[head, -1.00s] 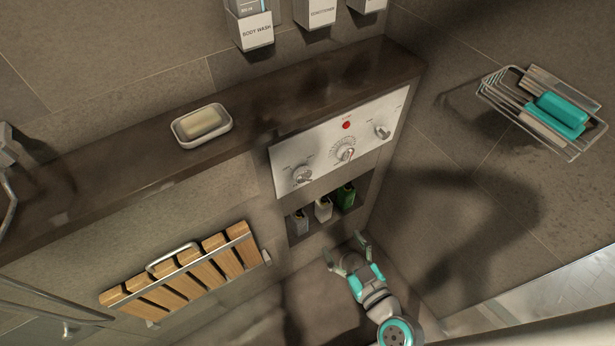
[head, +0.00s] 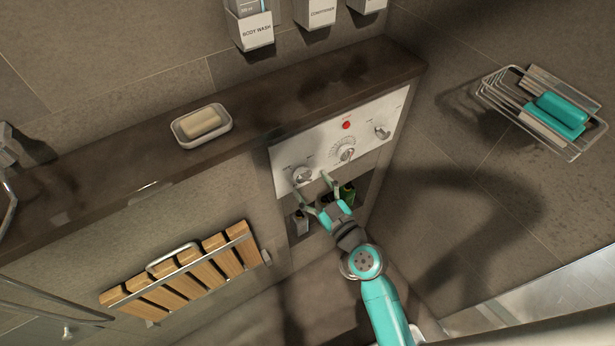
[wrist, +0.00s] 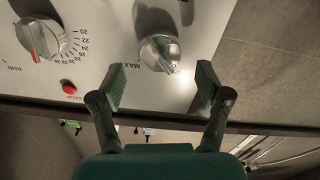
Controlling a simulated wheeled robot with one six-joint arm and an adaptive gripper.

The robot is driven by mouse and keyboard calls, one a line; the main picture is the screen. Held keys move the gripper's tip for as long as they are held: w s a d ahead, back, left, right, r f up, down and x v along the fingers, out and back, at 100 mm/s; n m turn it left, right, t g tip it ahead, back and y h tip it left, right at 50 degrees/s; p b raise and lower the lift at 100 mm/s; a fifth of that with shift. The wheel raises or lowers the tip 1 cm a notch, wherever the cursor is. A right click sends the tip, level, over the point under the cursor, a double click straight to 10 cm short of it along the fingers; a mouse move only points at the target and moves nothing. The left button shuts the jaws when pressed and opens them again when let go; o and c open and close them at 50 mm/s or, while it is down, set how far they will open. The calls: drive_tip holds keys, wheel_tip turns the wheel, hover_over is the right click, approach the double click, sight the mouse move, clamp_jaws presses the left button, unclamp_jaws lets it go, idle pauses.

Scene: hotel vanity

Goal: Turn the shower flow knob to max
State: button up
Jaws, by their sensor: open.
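The silver control panel (head: 325,163) has a round metal knob (head: 302,174) at its left end. In the wrist view this knob (wrist: 159,53) has a "MAX" label at its left, and its pointer faces the lower right, off the label. My gripper (head: 313,187) is just below the knob in the head view. In the wrist view my gripper (wrist: 162,83) is open, one finger either side of the line to the knob. Its fingertips look short of the knob, and I see no contact.
A temperature dial (wrist: 40,38) and a red STOP button (wrist: 68,87) are beside the knob in the wrist view. Small bottles (head: 347,193) stand in a niche below the panel, partly behind my gripper. A shelf (head: 140,180) juts out above, holding a soap dish (head: 201,139).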

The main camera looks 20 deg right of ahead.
sight(306, 179)
drive_tip(key=shift+w+a, duration=0.15)
drive_tip(key=shift+w, duration=0.75)
drive_tip(key=shift+w+a, duration=0.1)
drive_tip(key=shift+w, duration=0.75)
drive_tip(key=c, duration=1.2)
